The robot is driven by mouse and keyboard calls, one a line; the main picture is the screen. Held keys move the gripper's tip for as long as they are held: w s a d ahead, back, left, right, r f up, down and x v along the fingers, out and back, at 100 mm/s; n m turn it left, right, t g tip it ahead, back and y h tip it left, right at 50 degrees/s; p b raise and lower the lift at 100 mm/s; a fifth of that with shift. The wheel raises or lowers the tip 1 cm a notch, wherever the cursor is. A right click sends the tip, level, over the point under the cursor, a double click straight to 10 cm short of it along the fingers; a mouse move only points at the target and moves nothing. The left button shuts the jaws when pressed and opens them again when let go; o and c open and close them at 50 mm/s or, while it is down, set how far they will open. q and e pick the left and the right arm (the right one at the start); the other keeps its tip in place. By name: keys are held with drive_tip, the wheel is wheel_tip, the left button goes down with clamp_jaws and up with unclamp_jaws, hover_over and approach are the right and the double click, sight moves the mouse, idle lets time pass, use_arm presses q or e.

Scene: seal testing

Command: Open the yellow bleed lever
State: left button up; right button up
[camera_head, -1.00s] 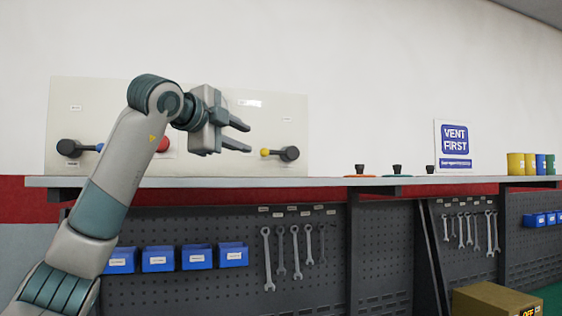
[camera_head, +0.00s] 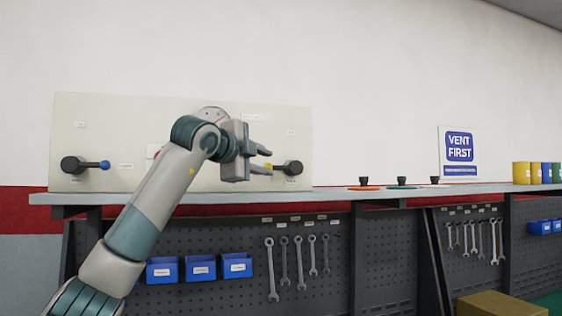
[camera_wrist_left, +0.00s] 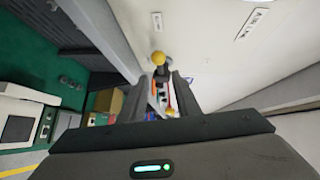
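The yellow bleed lever has a yellow ball end (camera_head: 268,167) on a dark round hub (camera_head: 293,168) at the right side of the pale wall panel (camera_head: 110,125). Its arm lies about level, ball to the left. My left gripper (camera_head: 264,161) is open, its fingertips close to the ball in the head view; I cannot tell whether they touch it. In the left wrist view the yellow ball (camera_wrist_left: 159,57) shows just beyond the open, empty-looking fingers (camera_wrist_left: 162,85). My right gripper is not in view.
A blue-ended lever (camera_head: 87,165) is at the panel's left. A gauge (camera_head: 212,114) and a red part (camera_head: 153,151) sit partly behind my arm. The shelf (camera_head: 335,192) runs below the panel, with black-knobbed pieces (camera_head: 402,183) and a VENT FIRST sign (camera_head: 459,150) to the right.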

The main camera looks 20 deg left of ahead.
sight(279, 167)
use_arm(q)
drive_tip(key=p+x, duration=0.4)
drive_tip(key=x, duration=0.4)
drive_tip(key=shift+w+r, duration=0.1)
drive_tip(key=shift+w, duration=0.05)
drive_tip(key=shift+w+d+p, duration=0.1)
drive_tip(key=shift+w+p, duration=0.25)
drive_tip(key=shift+w, duration=0.15)
clamp_jaws()
